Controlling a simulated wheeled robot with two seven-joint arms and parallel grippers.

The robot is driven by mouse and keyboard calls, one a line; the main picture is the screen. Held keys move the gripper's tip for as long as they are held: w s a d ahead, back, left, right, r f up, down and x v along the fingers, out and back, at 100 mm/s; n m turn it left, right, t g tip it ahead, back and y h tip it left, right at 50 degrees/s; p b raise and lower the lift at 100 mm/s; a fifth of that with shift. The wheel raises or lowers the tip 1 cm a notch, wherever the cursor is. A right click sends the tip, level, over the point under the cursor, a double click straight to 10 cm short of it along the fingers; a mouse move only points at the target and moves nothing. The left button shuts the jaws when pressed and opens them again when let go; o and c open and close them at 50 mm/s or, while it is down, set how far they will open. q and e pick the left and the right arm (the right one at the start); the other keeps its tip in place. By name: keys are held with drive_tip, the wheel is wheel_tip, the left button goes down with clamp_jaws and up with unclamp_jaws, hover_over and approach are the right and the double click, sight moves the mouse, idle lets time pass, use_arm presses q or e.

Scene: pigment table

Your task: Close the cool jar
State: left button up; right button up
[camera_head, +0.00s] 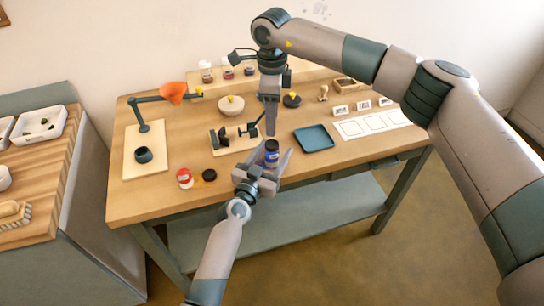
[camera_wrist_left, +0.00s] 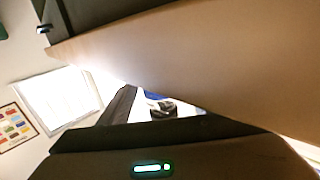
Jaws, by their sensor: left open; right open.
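The blue jar (camera_head: 271,158), which I take as the cool jar, is near the table's front edge in the head view. Its top looks dark; I cannot tell whether that is a seated lid. My left gripper (camera_head: 270,152) is open, its fingers on either side of the jar. My right gripper (camera_head: 271,132) points straight down just above the jar, fingers seen edge-on; contact with the top is unclear. A red jar (camera_head: 185,179) stands to the left, with a black lid (camera_head: 209,175) lying beside it. The left wrist view shows a dark round part (camera_wrist_left: 163,108) near blue, mostly hidden.
A wooden stand with black parts (camera_head: 233,138) is behind the jars. A blue tray (camera_head: 314,138) lies to the right. A bowl (camera_head: 231,105) is farther back.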

use_arm(q)
drive_tip(key=shift+x, duration=1.35)
clamp_jaws()
use_arm(e)
drive_tip(key=n, duration=2.2)
